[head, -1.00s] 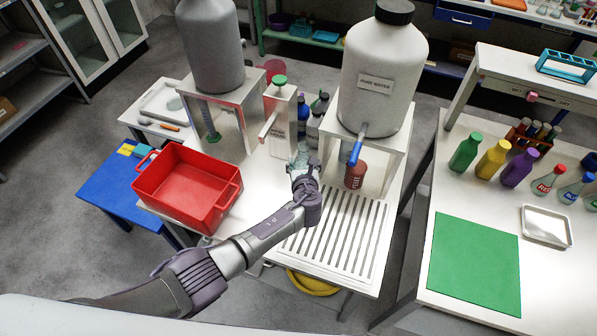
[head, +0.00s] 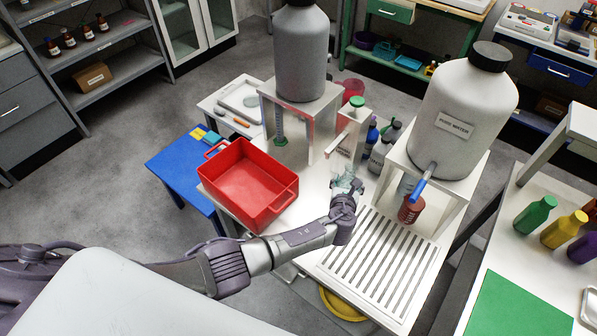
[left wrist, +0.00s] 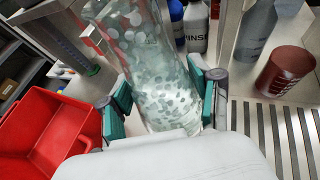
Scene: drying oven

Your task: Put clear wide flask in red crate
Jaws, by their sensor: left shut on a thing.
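The clear flask (head: 342,183) is a see-through, greenish, speckled vessel. In the left wrist view, the flask (left wrist: 158,70) stands large between the green-padded fingers, slightly tilted in the picture. My left gripper (head: 345,195) is shut on it, with a finger (left wrist: 117,103) on each side; the gripper partly hides it in the head view. The red crate (head: 247,184) is an empty open box to the left of the gripper. Its corner (left wrist: 50,135) also shows at the left of the left wrist view. My right gripper is not in view.
The slatted drain (head: 380,262) lies right of the gripper. The pure water tank (head: 455,125) on its stand and a brown-red beaker (head: 411,209) are further right. Bottles (head: 378,150) and a white dispenser stand (head: 348,140) are behind. Bare white tabletop lies between flask and crate.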

